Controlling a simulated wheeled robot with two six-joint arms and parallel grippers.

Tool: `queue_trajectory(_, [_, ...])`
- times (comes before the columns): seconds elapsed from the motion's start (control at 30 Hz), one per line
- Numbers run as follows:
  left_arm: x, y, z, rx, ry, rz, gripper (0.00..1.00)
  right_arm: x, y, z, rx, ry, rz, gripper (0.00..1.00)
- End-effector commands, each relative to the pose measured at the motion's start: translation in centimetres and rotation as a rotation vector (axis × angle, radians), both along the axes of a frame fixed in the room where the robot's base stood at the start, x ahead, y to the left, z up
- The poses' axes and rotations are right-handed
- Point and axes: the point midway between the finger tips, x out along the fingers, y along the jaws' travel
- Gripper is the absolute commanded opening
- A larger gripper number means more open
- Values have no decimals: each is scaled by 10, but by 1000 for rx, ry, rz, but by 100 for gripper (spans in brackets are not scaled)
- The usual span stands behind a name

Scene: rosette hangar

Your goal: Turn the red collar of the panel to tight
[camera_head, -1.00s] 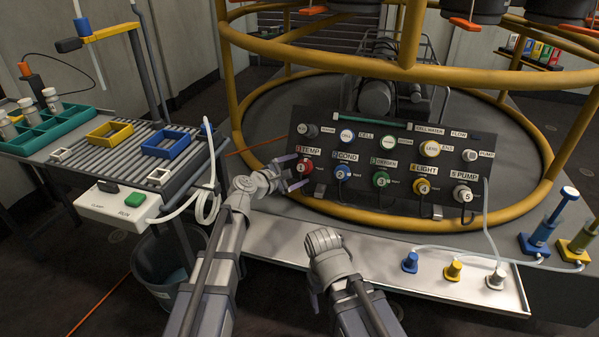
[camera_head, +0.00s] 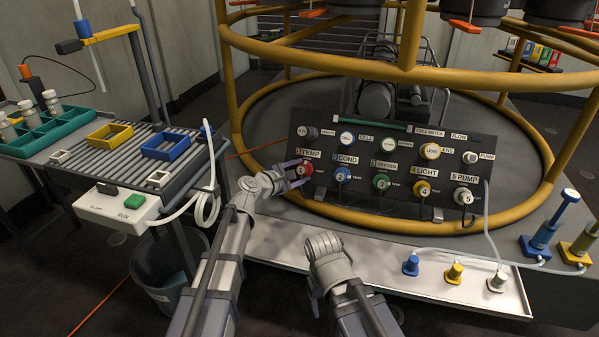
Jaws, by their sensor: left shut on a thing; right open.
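The dark panel (camera_head: 352,206) stands tilted at the middle right, with a row of numbered coloured collars along its lower part. The red collar (camera_head: 304,171), numbered 1 under the TEMP label, is at the panel's left end. My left gripper (camera_head: 298,171) is at the red collar and shut on it, with purple-grey fingers; the fingers cover part of the collar. Whether the collar stands at tight cannot be read at this size. My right gripper (camera_head: 322,243) is low in front of the silver shelf, away from the panel; its fingertips are hard to make out.
Blue (camera_head: 342,173), green (camera_head: 381,183), yellow (camera_head: 422,188) and white (camera_head: 463,196) collars sit to the right of the red one. A yellow ring frame (camera_head: 234,95) surrounds the panel. The silver shelf (camera_head: 385,268) below holds small plugs with hoses. A ribbed bench (camera_head: 125,170) stands at left.

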Motion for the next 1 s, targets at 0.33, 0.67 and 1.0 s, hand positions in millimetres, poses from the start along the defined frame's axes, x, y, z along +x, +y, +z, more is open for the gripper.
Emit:
queue_trajectory(0.33, [0,0,1,9,-2,-7,6,0,0,2,0,0,0,70])
queue_trajectory(0.67, [3,2,6,147,-38,-94,6,0,0,19,0,0,0,70])
queue_trajectory(1.0, [5,2,10,408,-107,-264,6,0,0,48,-1,2,0,70])
